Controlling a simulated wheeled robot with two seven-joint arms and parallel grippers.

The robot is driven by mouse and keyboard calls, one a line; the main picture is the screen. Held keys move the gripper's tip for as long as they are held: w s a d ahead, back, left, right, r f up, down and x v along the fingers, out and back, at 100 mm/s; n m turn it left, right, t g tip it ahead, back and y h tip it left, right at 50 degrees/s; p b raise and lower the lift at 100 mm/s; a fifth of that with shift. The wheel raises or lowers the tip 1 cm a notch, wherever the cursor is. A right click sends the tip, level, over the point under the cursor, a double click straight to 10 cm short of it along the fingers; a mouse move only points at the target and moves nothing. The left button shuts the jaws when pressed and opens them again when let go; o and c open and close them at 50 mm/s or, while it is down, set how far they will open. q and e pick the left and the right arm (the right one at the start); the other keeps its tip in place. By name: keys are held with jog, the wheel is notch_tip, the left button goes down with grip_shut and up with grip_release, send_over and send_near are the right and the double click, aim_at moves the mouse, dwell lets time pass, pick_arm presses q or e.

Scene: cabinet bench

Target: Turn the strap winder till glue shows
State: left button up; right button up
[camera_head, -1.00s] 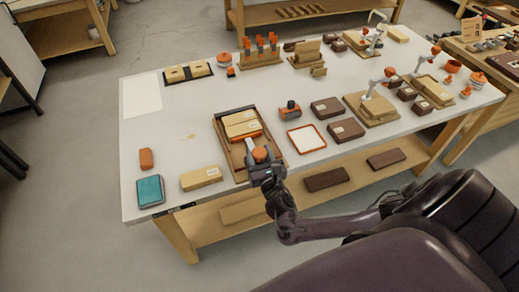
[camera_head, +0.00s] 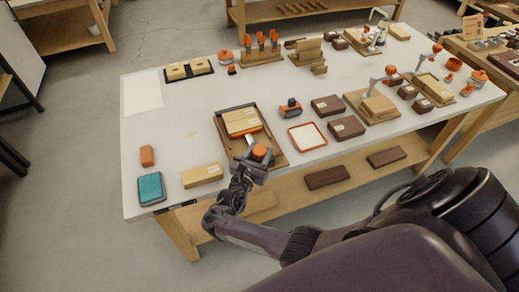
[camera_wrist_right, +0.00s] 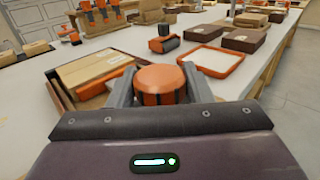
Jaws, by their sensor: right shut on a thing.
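The strap winder's orange knob (camera_head: 260,152) is at the near end of a wooden tray with a dark rim (camera_head: 222,130). My right gripper (camera_head: 254,163) is shut on the knob. In the right wrist view, the orange knob (camera_wrist_right: 161,85) sits between the two grey fingers. A tan block (camera_head: 242,121) lies in the tray beyond the knob, with an orange band (camera_wrist_right: 108,82) at its near edge. I cannot make out any glue clearly. My left gripper is out of view.
Right of the tray are an orange-rimmed white tray (camera_head: 307,137), dark boxes (camera_head: 346,127) and an orange-and-black device (camera_head: 290,108). To the left lie a tan box (camera_head: 202,175), a teal case (camera_head: 151,189) and an orange block (camera_head: 147,156). The table's front edge is close.

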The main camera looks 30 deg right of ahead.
jog(key=shift+d+r+g, duration=0.1)
jog(key=shift+r+g, duration=0.05)
jog(key=shift+g, duration=0.15)
jog(key=o, duration=1)
